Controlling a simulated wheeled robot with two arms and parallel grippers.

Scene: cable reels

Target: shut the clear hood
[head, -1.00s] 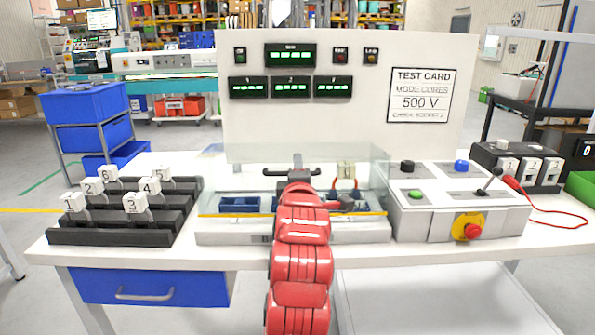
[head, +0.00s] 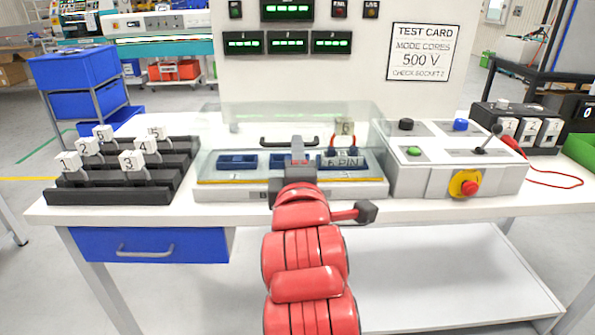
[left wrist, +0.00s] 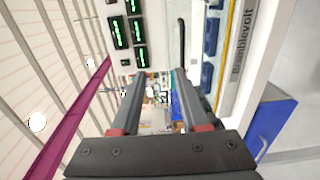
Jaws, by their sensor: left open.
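The clear hood (head: 235,117) is on the white test fixture (head: 225,190) at the middle of the bench. Its dark bar handle (head: 290,142) shows above the row of blue sockets (head: 238,161). The glass is see-through, so its exact tilt is hard to tell. My left gripper (head: 298,152) is in front of the fixture, over the sockets and just below the handle. In the left wrist view its two fingers (left wrist: 158,92) are apart with nothing between them. The handle (left wrist: 180,45) lies past the fingertips, outside the gap. My right gripper is not in view.
A black rack (head: 110,190) with several numbered blocks stands left. A control box (head: 450,180) with a red stop button (head: 469,188) stands right. A plug block with red loops (head: 344,128) is in the fixture. A white display panel (head: 360,75) stands behind.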

